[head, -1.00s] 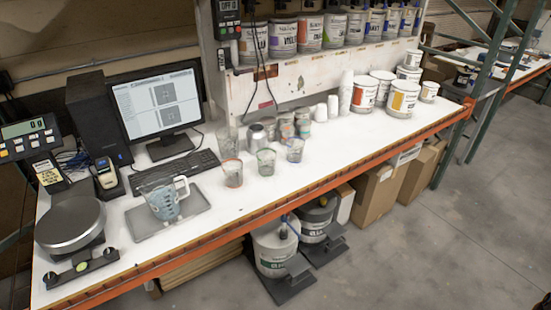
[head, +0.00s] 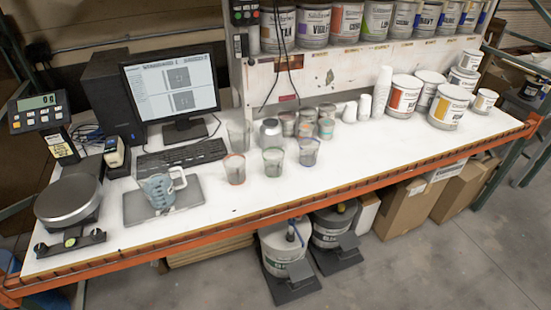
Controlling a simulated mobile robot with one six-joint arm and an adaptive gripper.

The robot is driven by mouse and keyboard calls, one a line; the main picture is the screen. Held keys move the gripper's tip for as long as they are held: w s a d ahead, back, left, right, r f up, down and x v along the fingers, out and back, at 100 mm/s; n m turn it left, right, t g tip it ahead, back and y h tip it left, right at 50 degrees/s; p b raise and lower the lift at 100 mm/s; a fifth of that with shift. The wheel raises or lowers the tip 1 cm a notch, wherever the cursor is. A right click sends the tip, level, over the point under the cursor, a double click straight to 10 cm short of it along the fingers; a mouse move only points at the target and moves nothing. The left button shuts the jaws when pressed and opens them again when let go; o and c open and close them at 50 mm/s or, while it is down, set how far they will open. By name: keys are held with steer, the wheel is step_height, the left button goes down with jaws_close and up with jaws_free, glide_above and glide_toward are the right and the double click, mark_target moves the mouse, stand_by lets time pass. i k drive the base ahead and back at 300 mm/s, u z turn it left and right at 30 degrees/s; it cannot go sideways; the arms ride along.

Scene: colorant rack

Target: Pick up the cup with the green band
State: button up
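Three small clear cups stand upright in a row on the white bench (head: 300,205). The middle one, a greenish cup (head: 273,161), appears to be the cup with the green band. A cup with a red-orange band (head: 235,168) is on its left. A cup with a blue band (head: 309,152) is on its right. My gripper is not in view.
A pitcher (head: 161,190) on a grey tray (head: 188,196) and a scale (head: 68,199) are left of the cups. Behind stand a taller clear cup (head: 237,136), a metal can (head: 270,132) and small jars (head: 326,128). Bench front is clear.

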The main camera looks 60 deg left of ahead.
mark_target(273, 156)
steer(key=u, duration=0.4)
steer(key=i, duration=0.55)
steer(key=u, duration=0.75)
steer(key=i, duration=0.45)
steer(key=u, duration=0.35)
